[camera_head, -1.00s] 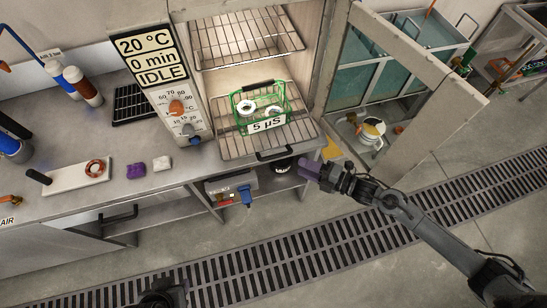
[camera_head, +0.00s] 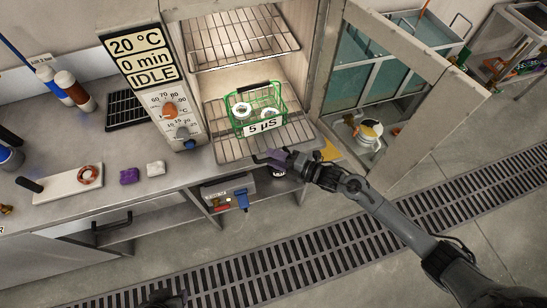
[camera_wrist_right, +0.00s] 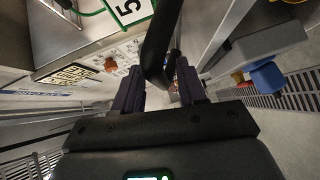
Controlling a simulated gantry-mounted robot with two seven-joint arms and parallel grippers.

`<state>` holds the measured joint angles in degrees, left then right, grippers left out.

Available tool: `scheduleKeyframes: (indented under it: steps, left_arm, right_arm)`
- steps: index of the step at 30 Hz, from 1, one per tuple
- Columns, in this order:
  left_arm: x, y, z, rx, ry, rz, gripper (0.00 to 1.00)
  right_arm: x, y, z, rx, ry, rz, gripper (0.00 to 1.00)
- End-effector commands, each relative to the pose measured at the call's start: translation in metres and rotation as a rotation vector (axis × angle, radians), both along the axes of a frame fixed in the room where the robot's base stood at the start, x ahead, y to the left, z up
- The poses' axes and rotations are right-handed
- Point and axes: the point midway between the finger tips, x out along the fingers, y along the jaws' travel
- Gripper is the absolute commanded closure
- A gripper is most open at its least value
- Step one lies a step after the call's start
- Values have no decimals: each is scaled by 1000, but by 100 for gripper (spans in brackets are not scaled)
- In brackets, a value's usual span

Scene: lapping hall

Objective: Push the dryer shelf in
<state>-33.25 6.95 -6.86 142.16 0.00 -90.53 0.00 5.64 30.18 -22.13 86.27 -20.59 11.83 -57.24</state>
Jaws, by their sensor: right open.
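The lower dryer shelf (camera_head: 228,148) is a wire rack pulled partly out of the open dryer. It carries a green wire basket (camera_head: 284,97) with a "5 µS" label and white pieces inside. The shelf's dark handle (camera_head: 262,160) is at its front edge, partly hidden by my right gripper (camera_head: 280,158). In the right wrist view, the dark handle bar (camera_wrist_right: 160,40) reaches between the open purple fingers of my right gripper (camera_wrist_right: 158,72); contact cannot be told. My left gripper (camera_head: 165,298) shows only as a dark part at the bottom edge.
The upper shelf (camera_head: 240,42) is inside the dryer. The dryer door (camera_head: 425,110) stands open to the right. The control panel (camera_head: 150,75) reads 20 °C, 0 min, IDLE. Purple and white blocks lie on the bench (camera_head: 90,215). A floor grating (camera_head: 330,245) runs in front.

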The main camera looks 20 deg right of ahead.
Motion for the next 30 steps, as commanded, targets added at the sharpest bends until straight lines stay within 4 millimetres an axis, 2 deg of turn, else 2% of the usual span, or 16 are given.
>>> scheduleKeyframes:
  steps: [11, 12, 20, 30]
  left_arm:
    - [0, 0, -1, 0, 1, 0, 57]
    - [0, 0, -1, 0, 1, 0, 57]
    - [0, 0, -1, 0, 1, 0, 57]
    - [0, 0, -2, -1, 1, 1, 57]
  right_arm:
    - [4, 4, -1, 0, 0, 1, 59]
    - [4, 4, -1, 0, 0, 1, 61]
    - [4, 4, -1, 0, 0, 1, 100]
    - [5, 3, -1, -1, -1, 1, 100]
